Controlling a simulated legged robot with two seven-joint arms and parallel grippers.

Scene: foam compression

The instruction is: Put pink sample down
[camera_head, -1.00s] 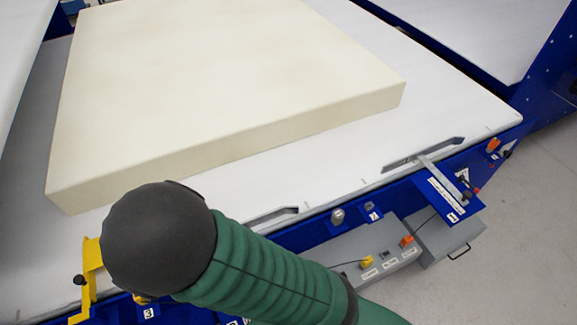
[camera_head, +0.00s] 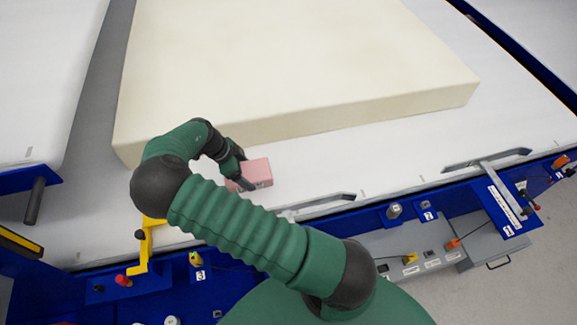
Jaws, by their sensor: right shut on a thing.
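The pink sample (camera_head: 257,172) is a small pink block at the white table's front part, just before the large cream foam slab. My right gripper (camera_head: 246,184) is shut on it, at its left and near side. My green right arm comes in from the bottom right and bends at a dark elbow. I cannot tell whether the block touches the table or hangs just above it. My left gripper is not in view.
The cream foam slab (camera_head: 290,60) fills the table's back. Bare white table (camera_head: 380,150) lies right of the sample, with slotted handles along the front edge. A yellow bracket (camera_head: 146,245) and blue frame with knobs stand in front.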

